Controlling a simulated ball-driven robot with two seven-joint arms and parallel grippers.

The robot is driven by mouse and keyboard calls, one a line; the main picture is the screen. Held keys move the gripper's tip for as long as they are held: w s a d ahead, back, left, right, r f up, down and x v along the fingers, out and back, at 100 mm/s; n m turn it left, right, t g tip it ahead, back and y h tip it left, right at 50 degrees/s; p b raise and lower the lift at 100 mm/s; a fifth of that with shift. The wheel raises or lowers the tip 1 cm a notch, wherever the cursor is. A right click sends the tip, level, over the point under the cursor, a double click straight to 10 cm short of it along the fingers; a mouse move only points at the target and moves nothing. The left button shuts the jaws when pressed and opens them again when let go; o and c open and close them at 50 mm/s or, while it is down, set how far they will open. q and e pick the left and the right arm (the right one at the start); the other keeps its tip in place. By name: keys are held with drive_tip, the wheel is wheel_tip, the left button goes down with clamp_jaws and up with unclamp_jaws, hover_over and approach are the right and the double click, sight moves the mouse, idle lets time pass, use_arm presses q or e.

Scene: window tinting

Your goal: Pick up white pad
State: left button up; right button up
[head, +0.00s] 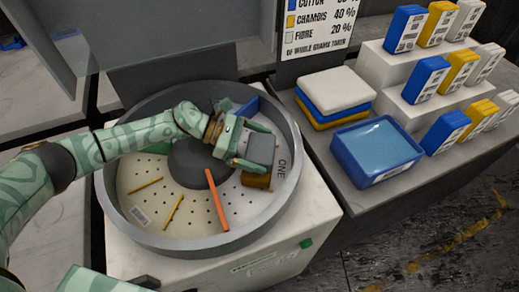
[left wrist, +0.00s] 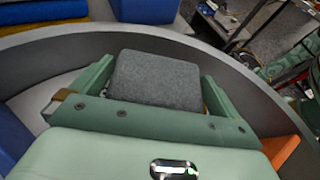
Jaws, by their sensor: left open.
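The white pad (head: 335,88) lies flat on top of a stack on the dark counter, right of the round basin (head: 112,190). A yellow pad (head: 335,116) and a blue pad (head: 306,112) show beneath it. My left gripper (head: 258,148) is over the right part of the basin, apart from the stack and to its lower left. Its fingers are open on either side of a grey block (left wrist: 157,78); I cannot tell whether they touch it. The block also shows in the head view (head: 261,149). My right gripper is not in view.
A blue tub (head: 345,160) of light blue liquid stands in front of the stack. White steps (head: 385,75) with several coloured boxes stand to the right, and a sign (head: 318,28) behind. The basin holds an orange stick (head: 217,200), thin yellow sticks and a brown block (head: 257,181).

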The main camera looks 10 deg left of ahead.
use_arm(q)
drive_tip(key=shift+x, duration=1.2)
drive_tip(key=shift+c, duration=0.3)
drive_tip(key=c, duration=0.7)
